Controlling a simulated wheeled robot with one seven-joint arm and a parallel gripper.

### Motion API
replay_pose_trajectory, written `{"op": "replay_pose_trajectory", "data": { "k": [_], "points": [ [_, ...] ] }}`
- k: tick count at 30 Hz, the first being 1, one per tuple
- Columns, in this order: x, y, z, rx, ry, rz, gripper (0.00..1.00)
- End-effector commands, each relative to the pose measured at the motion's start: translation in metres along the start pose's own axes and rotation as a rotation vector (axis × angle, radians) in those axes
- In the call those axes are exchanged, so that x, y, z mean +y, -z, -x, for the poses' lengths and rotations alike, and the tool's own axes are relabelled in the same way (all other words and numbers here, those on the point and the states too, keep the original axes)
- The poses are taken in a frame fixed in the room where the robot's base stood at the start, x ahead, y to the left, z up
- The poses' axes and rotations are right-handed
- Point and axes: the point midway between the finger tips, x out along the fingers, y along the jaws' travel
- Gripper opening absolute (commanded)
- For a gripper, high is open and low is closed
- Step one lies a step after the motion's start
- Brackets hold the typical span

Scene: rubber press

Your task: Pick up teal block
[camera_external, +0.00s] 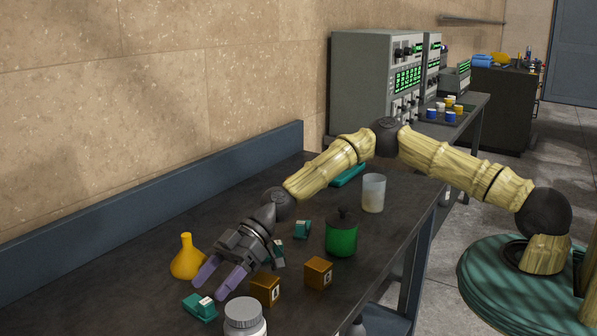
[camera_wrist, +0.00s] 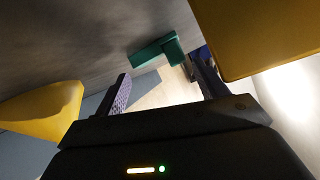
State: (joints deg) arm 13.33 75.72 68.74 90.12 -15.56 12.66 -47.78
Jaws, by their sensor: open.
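A teal block (camera_external: 199,307) with a pale patch lies on the dark table, just beyond my fingertips in the external view. My gripper (camera_external: 218,280) is low over the table with its two purple fingers apart and nothing between them. In the wrist view, my gripper (camera_wrist: 163,84) points toward a teal block (camera_wrist: 158,51), which is ahead of the fingers and apart from them. Other small teal blocks are on the table: one beyond the wrist (camera_external: 303,228) and one partly hidden by my gripper (camera_external: 279,255).
A yellow flask (camera_external: 187,260) stands left of my gripper. Brown lettered blocks (camera_external: 265,290) (camera_external: 318,272), a white-lidded jar (camera_external: 244,316), a green lidded pot (camera_external: 341,236) and a clear beaker (camera_external: 373,194) stand right. A long teal item (camera_external: 348,176) lies farther back.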

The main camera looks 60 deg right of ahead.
Motion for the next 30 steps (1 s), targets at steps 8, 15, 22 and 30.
{"op": "replay_pose_trajectory", "data": {
  "k": [8,15,22,30],
  "points": [
    [-0.001,0.002,-0.032,0.000,0.000,0.000,0.72],
    [-0.001,0.001,-0.032,0.000,0.000,0.001,0.72],
    [-0.001,0.001,-0.032,0.000,0.000,0.001,0.72],
    [-0.001,0.002,-0.032,0.001,0.000,0.001,0.40]
  ]
}}
